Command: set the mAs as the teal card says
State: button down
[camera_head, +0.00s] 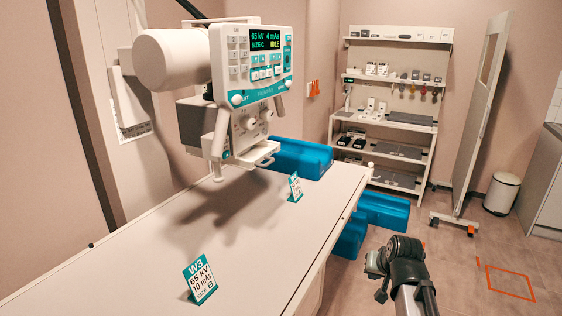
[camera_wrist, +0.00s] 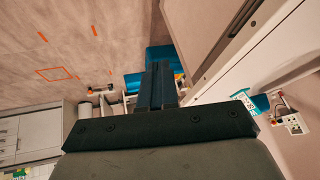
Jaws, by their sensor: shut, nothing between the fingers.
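The x-ray control panel (camera_head: 258,66) hangs on its tube head above the table. Its screen (camera_head: 265,39) reads 65 kV, 4 mAs, SIZE C, IDLE. White and teal buttons (camera_head: 262,73) sit below the screen; their small labels are unreadable. A teal card (camera_head: 200,278) stands at the table's near end and reads W3, 65 kV, 10 mAs, SIZE B. A second teal card (camera_head: 296,188) stands farther along, its text too small to read. In the wrist view my gripper (camera_wrist: 161,70) is shut and empty, apart from panel and cards. The panel shows small at right (camera_wrist: 294,123).
The long pale table (camera_head: 260,245) is mostly clear. Blue blocks (camera_head: 300,158) lie at its far end, with more (camera_head: 375,215) beside it. Shelves (camera_head: 392,130), a tall screen on wheels (camera_head: 480,115) and a bin (camera_head: 502,193) stand behind. Handles (camera_head: 220,135) project below the panel.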

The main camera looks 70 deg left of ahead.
aim_at(279, 56)
jog(key=s+a+r+m+y, duration=0.15)
jog(key=s+a+r, duration=0.3)
jog(key=r, duration=0.65)
jog(key=s+a+r+g+y, duration=0.1)
jog(key=s+a+r+y, duration=0.2)
jog(key=a+r, duration=0.5)
jog(key=s+a+r+y, duration=0.2)
jog(key=s+a+r, duration=0.1)
jog(key=r, duration=1)
jog(key=a+r+m+y, duration=0.3)
jog(key=a+r+m, duration=0.1)
jog(key=r+m, duration=0.5)
jog(key=w+a+r+m+y, duration=0.1)
jog(key=a+r+m+y, duration=0.2)
jog(key=r+m, duration=0.7)
jog(key=shift+w+a+r, duration=0.25)
jog(key=shift+a+r, duration=0.4)
jog(key=shift+r, duration=0.85)
jog(key=s+a, duration=0.6)
jog(key=shift+s+a, duration=0.2)
jog(key=shift+a, duration=0.05)
